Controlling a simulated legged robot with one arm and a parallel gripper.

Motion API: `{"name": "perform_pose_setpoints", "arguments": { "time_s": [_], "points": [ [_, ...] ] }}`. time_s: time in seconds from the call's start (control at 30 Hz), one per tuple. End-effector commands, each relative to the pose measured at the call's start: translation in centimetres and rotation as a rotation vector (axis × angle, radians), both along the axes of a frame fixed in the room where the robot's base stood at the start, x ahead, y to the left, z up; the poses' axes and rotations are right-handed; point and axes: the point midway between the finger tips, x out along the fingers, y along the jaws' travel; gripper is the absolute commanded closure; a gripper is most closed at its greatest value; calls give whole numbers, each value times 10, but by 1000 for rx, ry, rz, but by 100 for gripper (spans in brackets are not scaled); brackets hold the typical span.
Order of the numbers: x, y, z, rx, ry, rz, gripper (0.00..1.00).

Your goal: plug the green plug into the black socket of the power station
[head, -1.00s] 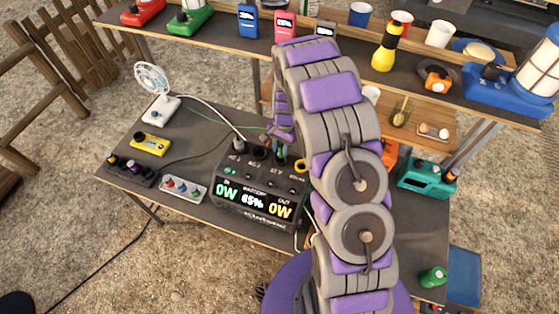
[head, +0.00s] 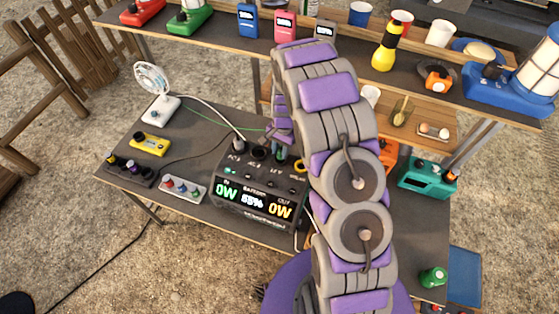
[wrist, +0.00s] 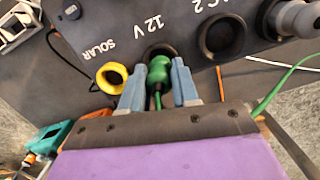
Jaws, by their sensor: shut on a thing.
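The power station (head: 252,205) stands on the lower table with a lit display and a row of sockets on top. In the wrist view, my gripper (wrist: 158,85) is shut on the green plug (wrist: 158,69), between its two blue-grey fingers. The plug's front end is at the black socket marked 12 V (wrist: 159,49) and covers much of its opening. How deep it sits I cannot tell. The green cable (wrist: 285,82) runs off to the right. In the head view, my gripper (head: 281,142) is over the sockets, partly hidden by my arm.
Beside the 12 V socket are the yellow SOLAR socket (wrist: 112,76) and the open AC 2 socket (wrist: 221,37). A grey plug (wrist: 296,18) fills the socket beyond. A fan (head: 154,90) and control boxes stand left; a teal device (head: 428,178) stands right.

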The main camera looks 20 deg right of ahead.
Motion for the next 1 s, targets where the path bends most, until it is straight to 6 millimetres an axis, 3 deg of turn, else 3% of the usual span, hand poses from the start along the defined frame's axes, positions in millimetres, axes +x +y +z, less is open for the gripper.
{"name": "perform_pose_setpoints", "arguments": {
  "time_s": [0.97,1.0],
  "points": [
    [0,-1,-20,1,1,0,100],
    [0,-1,-20,1,1,0,66]
  ]
}}
